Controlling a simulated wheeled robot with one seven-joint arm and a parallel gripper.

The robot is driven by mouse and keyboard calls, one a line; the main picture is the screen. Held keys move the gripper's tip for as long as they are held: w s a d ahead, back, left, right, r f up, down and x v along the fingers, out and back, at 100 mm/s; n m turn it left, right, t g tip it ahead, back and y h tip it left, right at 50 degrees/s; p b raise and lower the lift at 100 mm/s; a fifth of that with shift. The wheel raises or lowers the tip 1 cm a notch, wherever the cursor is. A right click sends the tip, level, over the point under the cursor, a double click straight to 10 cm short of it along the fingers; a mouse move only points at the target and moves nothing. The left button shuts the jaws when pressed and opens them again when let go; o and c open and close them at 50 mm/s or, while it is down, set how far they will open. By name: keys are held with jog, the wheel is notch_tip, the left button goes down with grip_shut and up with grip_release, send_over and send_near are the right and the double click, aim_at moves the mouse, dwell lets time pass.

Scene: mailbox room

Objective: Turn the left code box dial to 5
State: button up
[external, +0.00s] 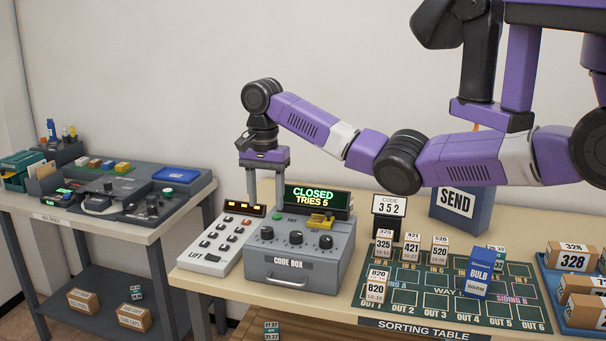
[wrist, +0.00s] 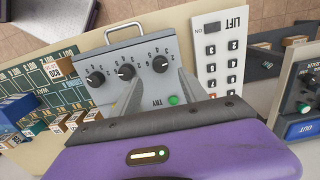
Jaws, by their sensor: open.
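The grey code box (external: 293,265) stands on the table with three black dials on its sloped top. Its left dial (external: 267,232) is also in the wrist view (wrist: 160,63), where the box appears turned around and this dial is on the right. The middle dial (external: 295,237) and right dial (external: 326,241) are beside it. The display (external: 318,198) reads CLOSED, TRIES 5. My gripper (external: 266,202) points down, open and empty, above the left dial. In the wrist view its two fingers (wrist: 160,75) are on either side of that dial, apparently apart from it. The exact dial setting is too small to read.
The LIFT keypad (external: 217,243) stands close on the left. A yellow piece (external: 320,220) sits behind the right dial.

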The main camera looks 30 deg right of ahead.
aim_at(267, 229)
notch_tip(267, 229, down, 7)
jog(key=shift+f+p, duration=0.2)
jog(key=shift+p, duration=0.25)
grip_shut()
